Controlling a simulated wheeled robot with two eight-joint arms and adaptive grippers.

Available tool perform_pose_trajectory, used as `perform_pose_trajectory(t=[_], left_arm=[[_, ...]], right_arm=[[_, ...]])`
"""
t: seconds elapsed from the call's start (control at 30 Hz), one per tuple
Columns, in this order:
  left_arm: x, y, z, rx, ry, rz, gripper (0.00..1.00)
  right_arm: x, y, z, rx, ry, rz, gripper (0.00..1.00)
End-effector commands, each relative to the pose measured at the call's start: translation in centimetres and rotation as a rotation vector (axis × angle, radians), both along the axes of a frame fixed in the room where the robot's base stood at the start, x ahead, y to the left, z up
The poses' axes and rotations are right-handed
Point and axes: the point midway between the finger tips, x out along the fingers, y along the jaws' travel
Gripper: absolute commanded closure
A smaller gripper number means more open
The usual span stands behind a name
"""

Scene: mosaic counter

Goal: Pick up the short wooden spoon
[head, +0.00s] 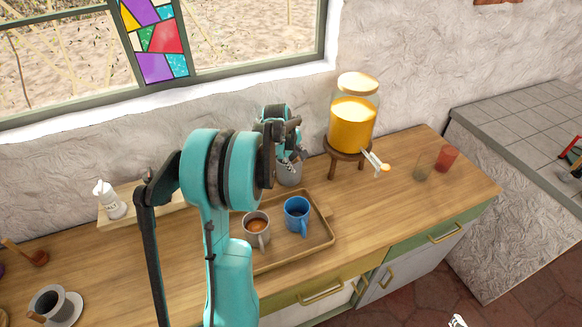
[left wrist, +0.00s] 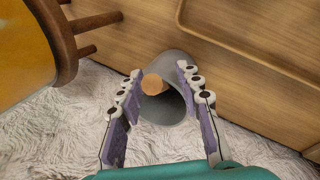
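A grey crock (head: 290,177) stands at the back of the counter against the wall; its mouth also shows in the left wrist view (left wrist: 172,110). The round tan end of what looks like the short wooden spoon (left wrist: 153,84) sticks up from the crock; in the head view my gripper hides it. My left gripper (head: 290,163) is above the crock. In the left wrist view its two fingers (left wrist: 158,88) are apart, one on each side of the spoon end, with nothing clamped between them. A white tip, apparently my right gripper (head: 457,321), shows at the bottom edge of the head view.
A wooden tray (head: 322,243) holds a grey mug (head: 257,229) and a blue mug (head: 297,214) in front of the crock. A juice dispenser (head: 352,125) on a wooden stand (head: 348,158) is close on the right. Two glasses stand farther right. A white bottle (head: 110,200) is left.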

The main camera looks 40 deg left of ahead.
Motion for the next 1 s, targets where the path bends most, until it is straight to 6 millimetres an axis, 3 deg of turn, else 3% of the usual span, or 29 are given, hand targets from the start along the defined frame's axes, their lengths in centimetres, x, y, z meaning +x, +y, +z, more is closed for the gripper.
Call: perform_pose_trajectory(t=[0.17,0.3,0.77,1.0], left_arm=[[0.0,0.0,0.1,0.0,0.0,0.0,0.67],[0.0,0.0,0.1,0.0,0.0,0.0,1.0],[0.0,0.0,0.4,0.0,0.0,-0.001,1.0],[0.0,0.0,3.0,0.0,0.0,-0.001,1.0]], right_arm=[[0.0,0.0,0.1,0.0,0.0,0.0,0.0],[0.0,0.0,0.1,0.0,0.0,0.0,0.0],[0.0,0.0,0.2,0.0,0.0,0.0,0.0],[0.0,0.0,0.9,0.0,0.0,0.0,0.0]])
